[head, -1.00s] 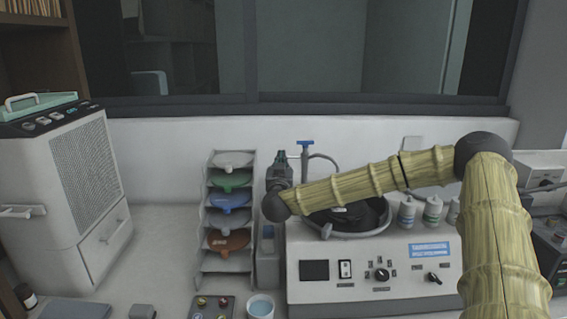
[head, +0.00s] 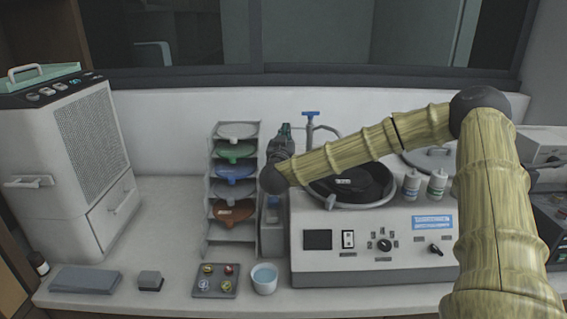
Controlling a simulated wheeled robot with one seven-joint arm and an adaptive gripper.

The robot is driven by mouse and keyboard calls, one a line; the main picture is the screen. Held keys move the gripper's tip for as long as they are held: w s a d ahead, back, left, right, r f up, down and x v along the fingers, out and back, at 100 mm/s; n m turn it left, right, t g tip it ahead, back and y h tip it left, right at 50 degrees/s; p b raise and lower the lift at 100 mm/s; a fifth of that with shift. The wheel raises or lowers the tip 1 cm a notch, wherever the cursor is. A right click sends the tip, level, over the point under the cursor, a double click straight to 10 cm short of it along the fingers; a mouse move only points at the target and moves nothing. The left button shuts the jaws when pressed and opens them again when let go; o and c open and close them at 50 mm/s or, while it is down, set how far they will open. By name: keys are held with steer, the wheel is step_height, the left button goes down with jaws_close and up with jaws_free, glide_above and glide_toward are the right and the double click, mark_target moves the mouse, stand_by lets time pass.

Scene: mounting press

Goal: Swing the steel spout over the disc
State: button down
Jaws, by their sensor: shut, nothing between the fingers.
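The steel spout (head: 328,129) is a thin curved pipe rising behind the machine, beside a blue tap handle (head: 310,114). Its lower part is hidden behind my arm. The dark disc (head: 362,182) lies in a round bowl on top of the white machine, partly covered by my forearm. The spout's visible bend is behind the disc, toward the wall.
A rack of coloured funnels (head: 235,171) stands close left of my gripper. A small tray (head: 216,282) and blue-white cup (head: 264,279) sit in front.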

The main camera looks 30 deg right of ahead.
steer(key=b+v, duration=0.5)
steer(key=v, duration=1.7)
steer(key=shift+s+d+b, duration=0.15)
steer(key=shift+s+b, duration=0.2)
steer(key=shift+s, duration=0.15)
